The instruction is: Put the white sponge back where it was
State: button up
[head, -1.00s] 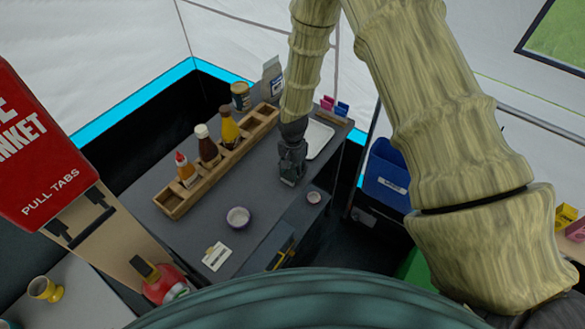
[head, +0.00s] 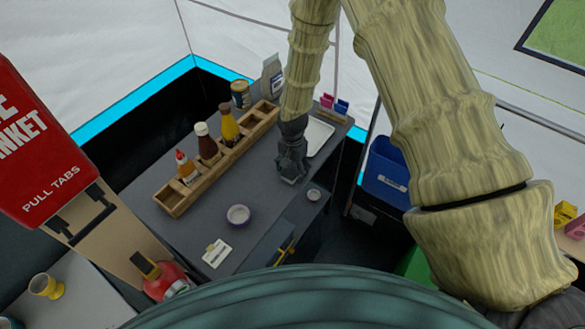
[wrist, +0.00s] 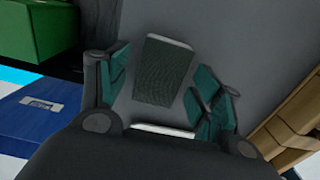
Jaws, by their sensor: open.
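My gripper (head: 290,172) points down over the dark table, close to its surface. In the wrist view, its two teal-padded fingers (wrist: 162,88) are open and apart. Between them lies a block with a dark green rough top and a pale edge (wrist: 165,70), which appears to be the sponge. It lies on the grey table top, and I cannot tell whether either finger touches it. In the head view, my gripper hides it. A white tray (head: 320,136) lies just behind my gripper; a white strip near my palm in the wrist view may be its edge.
A wooden rack (head: 172,205) with several bottles stands along the table's left side. A blue bin (head: 387,172) stands to the right. The table middle is clear.

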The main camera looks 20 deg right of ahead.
aim_at(293, 170)
notch_tip(293, 170, up, 12)
jog(key=b, duration=0.4)
dwell(0.5)
dwell(0.4)
